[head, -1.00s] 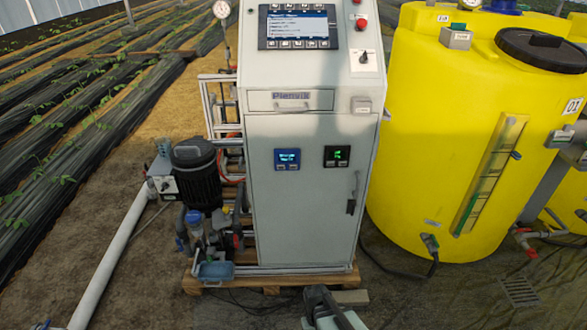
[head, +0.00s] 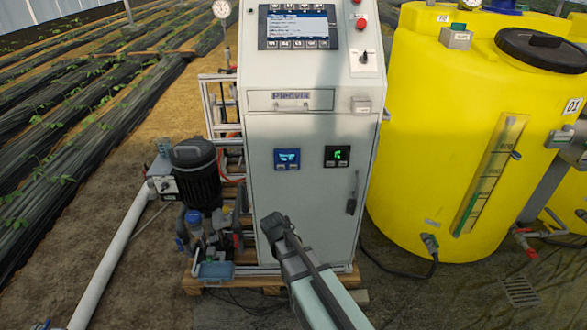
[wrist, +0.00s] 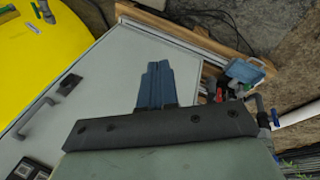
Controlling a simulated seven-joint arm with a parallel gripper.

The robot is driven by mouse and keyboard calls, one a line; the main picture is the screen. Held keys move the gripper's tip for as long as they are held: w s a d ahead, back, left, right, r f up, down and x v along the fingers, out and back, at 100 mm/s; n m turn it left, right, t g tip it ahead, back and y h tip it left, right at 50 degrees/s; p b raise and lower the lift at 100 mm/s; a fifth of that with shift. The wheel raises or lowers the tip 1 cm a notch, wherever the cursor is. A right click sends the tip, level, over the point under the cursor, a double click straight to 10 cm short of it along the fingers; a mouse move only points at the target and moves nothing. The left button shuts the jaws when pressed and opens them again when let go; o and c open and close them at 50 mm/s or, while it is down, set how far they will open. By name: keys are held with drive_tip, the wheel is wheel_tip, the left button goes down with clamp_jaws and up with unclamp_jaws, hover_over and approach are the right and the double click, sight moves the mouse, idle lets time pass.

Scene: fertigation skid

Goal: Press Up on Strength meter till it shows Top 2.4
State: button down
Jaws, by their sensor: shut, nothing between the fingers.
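Two small panel meters sit side by side on the cabinet front, one with a blue display (head: 287,158) and one with a green display (head: 337,156). Their labels, readings and buttons are too small to read, so I cannot tell which is the Strength meter. My gripper (head: 272,222) is in front of the cabinet's lower door, below the meters and apart from them. In the wrist view its blue-grey fingers (wrist: 154,84) are shut together and empty. Part of a dark meter (wrist: 30,168) shows at that view's lower left, away from the fingertips.
The grey cabinet (head: 270,120) carries a larger screen (head: 297,26), a red button (head: 361,24) and a door handle (head: 353,190). A yellow tank (head: 420,130) stands to the right. A black pump motor (head: 197,175) and pipework are at the left, on a wooden pallet (head: 240,288).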

sight(293, 167)
drive_tip(key=w+d+r+n+t+h, duration=0.1)
drive_tip(key=w+r+n+t+h, duration=0.2)
drive_tip(key=w+r, duration=1.1)
drive_tip(key=r+n+t, duration=0.1)
drive_tip(key=n+t, duration=0.2)
drive_tip(key=n, duration=0.1)
drive_tip(key=shift+w+d+t+h, duration=0.25)
drive_tip(key=shift+w+t+h, duration=0.05)
drive_tip(key=shift+w+h, duration=0.1)
drive_tip(key=shift+r, duration=0.1)
drive_tip(key=shift+w, duration=0.1)
drive_tip(key=shift+w, duration=4.3)
drive_tip(key=shift+w, duration=0.1)
drive_tip(key=shift+w, duration=0.3)
